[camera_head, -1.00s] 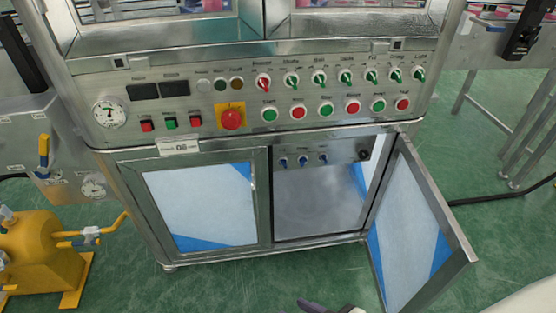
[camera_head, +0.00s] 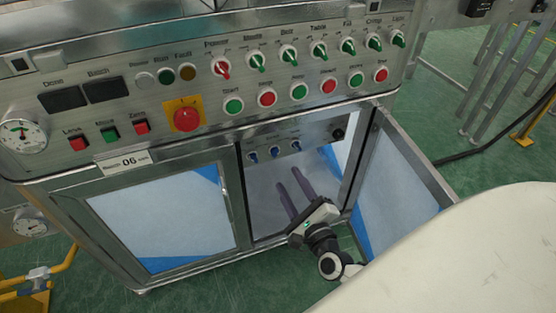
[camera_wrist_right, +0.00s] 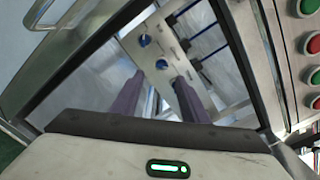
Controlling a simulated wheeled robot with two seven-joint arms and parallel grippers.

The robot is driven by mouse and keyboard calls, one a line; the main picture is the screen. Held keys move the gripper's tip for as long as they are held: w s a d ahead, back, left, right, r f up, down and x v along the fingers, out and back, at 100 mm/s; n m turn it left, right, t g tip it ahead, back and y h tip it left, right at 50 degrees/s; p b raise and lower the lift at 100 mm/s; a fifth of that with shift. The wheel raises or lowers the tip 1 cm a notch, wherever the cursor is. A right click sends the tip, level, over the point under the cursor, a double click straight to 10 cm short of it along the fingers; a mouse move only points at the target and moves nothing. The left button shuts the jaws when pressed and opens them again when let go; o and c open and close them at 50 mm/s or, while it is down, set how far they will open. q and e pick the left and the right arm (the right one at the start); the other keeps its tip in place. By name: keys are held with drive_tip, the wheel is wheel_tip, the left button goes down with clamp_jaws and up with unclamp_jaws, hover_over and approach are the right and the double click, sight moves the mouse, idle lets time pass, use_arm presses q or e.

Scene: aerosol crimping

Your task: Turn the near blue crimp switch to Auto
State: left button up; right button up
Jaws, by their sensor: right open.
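A row of three small blue switches, left (camera_head: 252,156), middle (camera_head: 274,152) and right (camera_head: 296,146), sits on a grey panel inside the open lower cabinet. Their labels are too small to read, and I cannot tell which is the near crimp switch. The right wrist view shows blue knobs on the pale panel (camera_wrist_right: 162,64), just beyond my fingertips. My right gripper (camera_head: 289,178) is open and empty, its two dark fingers pointing up into the cabinet opening below the switches. It also shows in the right wrist view (camera_wrist_right: 158,82). My left gripper is out of view.
The open cabinet door (camera_head: 400,185) stands right of the gripper; the closed door (camera_head: 160,215) is to the left. My pale arm covers the lower right.

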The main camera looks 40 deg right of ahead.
sight(277, 155)
drive_tip(key=shift+m, duration=0.3)
drive_tip(key=x, duration=0.3)
drive_tip(key=b+x, duration=0.1)
drive_tip(key=x, duration=0.5)
drive_tip(key=shift+d+b, duration=0.3)
drive_tip(key=shift+w, duration=0.35)
drive_tip(key=shift+w+d, duration=0.1)
drive_tip(key=shift+w, duration=0.15)
drive_tip(key=c, duration=0.9)
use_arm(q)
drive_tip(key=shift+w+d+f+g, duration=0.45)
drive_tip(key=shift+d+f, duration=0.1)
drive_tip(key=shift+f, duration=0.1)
use_arm(e)
clamp_jaws()
